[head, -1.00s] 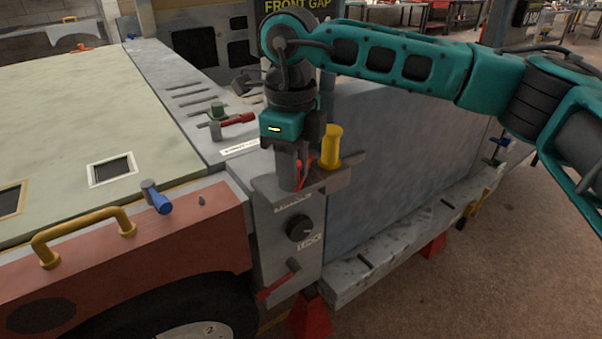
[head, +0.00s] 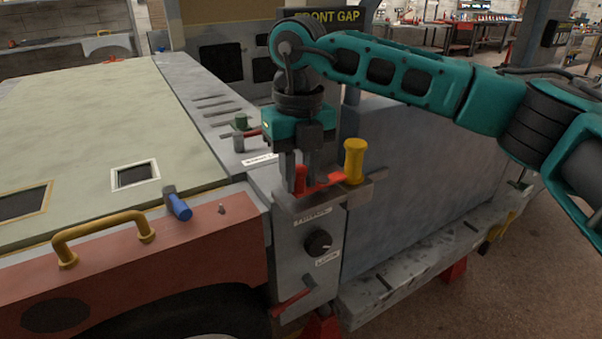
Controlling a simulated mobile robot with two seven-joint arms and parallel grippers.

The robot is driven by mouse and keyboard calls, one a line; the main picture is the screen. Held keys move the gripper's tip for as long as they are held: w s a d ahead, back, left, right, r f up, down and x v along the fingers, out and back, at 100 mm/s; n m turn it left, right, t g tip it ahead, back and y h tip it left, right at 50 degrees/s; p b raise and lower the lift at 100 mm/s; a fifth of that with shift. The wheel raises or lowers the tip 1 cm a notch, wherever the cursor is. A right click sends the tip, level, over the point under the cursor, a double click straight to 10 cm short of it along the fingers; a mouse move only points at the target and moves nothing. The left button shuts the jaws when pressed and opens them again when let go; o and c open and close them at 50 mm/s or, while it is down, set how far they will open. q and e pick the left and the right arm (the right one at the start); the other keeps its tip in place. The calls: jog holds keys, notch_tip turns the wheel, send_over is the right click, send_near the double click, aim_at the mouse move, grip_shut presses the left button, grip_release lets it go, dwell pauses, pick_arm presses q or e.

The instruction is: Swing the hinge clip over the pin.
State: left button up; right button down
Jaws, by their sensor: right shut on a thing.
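The red hinge clip (head: 325,184) is a flat piece on the grey bracket at the corner of the bench. It reaches right from between my fingers toward the foot of an upright yellow knob-like post (head: 354,162), which may be the pin. I cannot tell whether the two touch. My right gripper (head: 301,180) points down over the bracket and is shut on the clip's red upright part. The fingers hide some of the clip and its hinge. My left gripper is not in view.
A yellow grab handle (head: 104,230) stands at the front. A black knob (head: 318,244) and red lever (head: 293,301) are below. A large grey block (head: 420,180) stands right of the bracket.

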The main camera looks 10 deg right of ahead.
jog(key=shift+w+r, duration=0.1)
dwell(0.3)
jog(key=c, duration=1.2)
grip_release()
jog(key=shift+o, duration=0.2)
